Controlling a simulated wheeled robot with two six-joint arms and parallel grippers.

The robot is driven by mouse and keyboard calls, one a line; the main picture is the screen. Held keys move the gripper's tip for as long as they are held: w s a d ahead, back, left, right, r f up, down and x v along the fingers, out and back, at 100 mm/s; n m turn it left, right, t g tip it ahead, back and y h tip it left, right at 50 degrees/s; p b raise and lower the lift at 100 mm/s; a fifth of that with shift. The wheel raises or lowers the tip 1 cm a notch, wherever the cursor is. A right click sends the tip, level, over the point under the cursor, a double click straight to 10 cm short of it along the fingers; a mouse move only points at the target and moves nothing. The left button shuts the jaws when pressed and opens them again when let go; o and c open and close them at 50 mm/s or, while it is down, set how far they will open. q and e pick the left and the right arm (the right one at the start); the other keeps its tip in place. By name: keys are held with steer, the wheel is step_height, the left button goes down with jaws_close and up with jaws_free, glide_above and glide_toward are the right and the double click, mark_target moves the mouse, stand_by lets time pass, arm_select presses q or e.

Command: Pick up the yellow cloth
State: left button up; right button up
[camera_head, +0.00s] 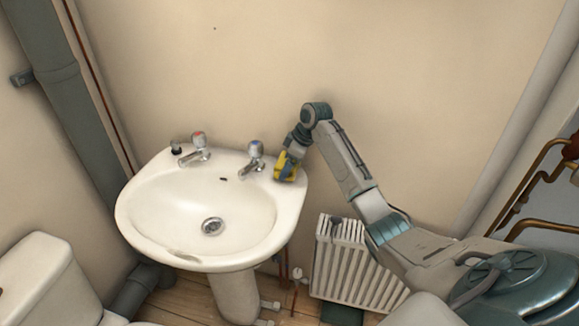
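The yellow cloth (280,160) is a small bright yellow patch at the back right corner of the white sink (147,243), to the right of the right-hand tap. My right gripper (287,167) is at the cloth, with its dark fingers overlapping it. The cloth is partly hidden by the gripper. At this size I cannot tell whether the fingers are closed on it or whether it is lifted off the sink. My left gripper does not show.
Two metal taps, the left one (197,150) and the right one (254,158), stand on the sink's back rim. A white radiator (345,262) is below my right arm. A grey pipe (58,80) and toilet (40,275) are at left. Copper pipes (535,185) are at right.

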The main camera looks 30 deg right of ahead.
step_height(320, 180, up, 2)
steer(key=shift+s+d+r+b, duration=0.1)
steer(key=shift+b, duration=0.25)
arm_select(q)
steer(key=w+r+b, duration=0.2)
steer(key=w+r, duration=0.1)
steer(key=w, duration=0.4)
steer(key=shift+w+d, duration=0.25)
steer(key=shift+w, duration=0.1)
arm_select(e)
steer(key=s+d+r, duration=0.1)
steer(key=s+d, duration=0.1)
steer(key=s, duration=1.3)
steer(key=shift+s+d+r, duration=0.25)
steer(key=shift+d+r, duration=0.05)
steer(key=shift+o, duration=0.7)
steer(key=shift+c, duration=0.3)
